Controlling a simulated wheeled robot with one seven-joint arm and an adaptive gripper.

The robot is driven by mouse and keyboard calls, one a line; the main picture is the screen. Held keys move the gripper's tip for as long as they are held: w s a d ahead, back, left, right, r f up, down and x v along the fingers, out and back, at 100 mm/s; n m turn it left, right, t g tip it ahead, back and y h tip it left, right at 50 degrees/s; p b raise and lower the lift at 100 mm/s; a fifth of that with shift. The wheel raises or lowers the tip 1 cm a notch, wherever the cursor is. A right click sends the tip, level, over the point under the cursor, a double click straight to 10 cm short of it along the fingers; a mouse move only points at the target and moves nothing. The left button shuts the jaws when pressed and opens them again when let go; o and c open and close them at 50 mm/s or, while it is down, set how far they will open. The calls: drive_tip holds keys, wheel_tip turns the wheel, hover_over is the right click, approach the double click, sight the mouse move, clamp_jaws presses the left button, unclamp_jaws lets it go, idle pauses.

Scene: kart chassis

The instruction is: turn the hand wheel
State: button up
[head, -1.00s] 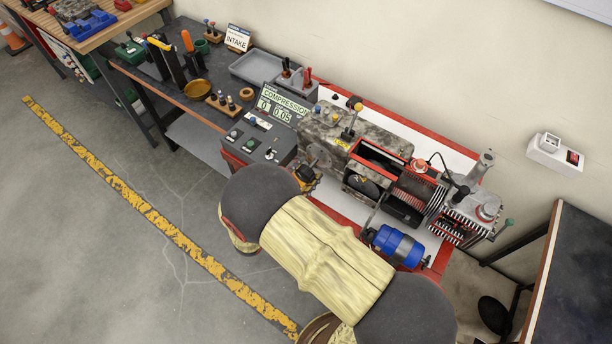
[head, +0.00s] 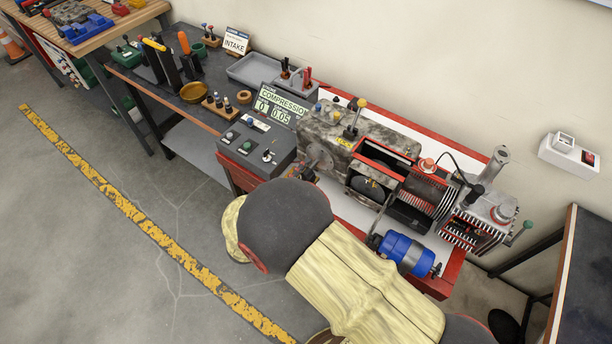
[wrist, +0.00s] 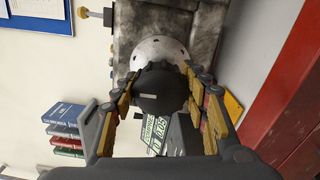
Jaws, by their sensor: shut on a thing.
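A dark round knob or hub (wrist: 158,92) stands in front of the disc. My gripper (wrist: 162,76) has its yellow-and-black fingers on either side of this dark part and is shut on it. Whether both pads touch is hard to see.
A control box (head: 257,150) with knobs and a display reading COMPRESSION (head: 284,104) stand left of the wheel. A blue cylinder (head: 405,252) and finned parts (head: 470,230) sit to the right. Floor in front is clear.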

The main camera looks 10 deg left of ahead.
idle(0.4)
drive_tip(key=o, duration=1.2)
drive_tip(key=shift+c, duration=0.2)
drive_tip(key=shift+s, duration=0.15)
drive_tip(key=v, duration=1.1)
drive_tip(key=shift+s+a, duration=0.2)
drive_tip(key=shift+s, duration=0.15)
